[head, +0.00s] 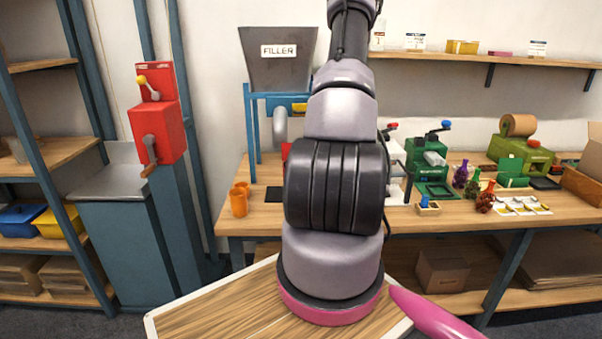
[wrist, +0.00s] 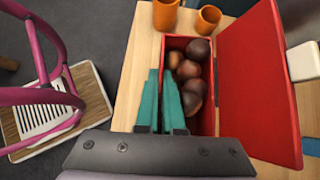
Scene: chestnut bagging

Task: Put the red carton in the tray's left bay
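The red carton (wrist: 205,122) stands on the wooden table in the wrist view, its lid (wrist: 258,75) swung open to the right. Several brown chestnuts (wrist: 187,70) lie inside. My gripper (wrist: 160,72) has teal fingers set close together astride the carton's left wall, one outside and one inside, with the wall pinched in the narrow gap. In the head view my arm hides the gripper and most of the carton; a bit of red (head: 286,151) shows beside the arm. A wood-floored tray with a pale rim (head: 150,322) lies low in front; its bays are largely hidden.
A filler hopper (head: 278,58) rises behind. Green machines (head: 428,165) and small bottles (head: 472,184) occupy the right.

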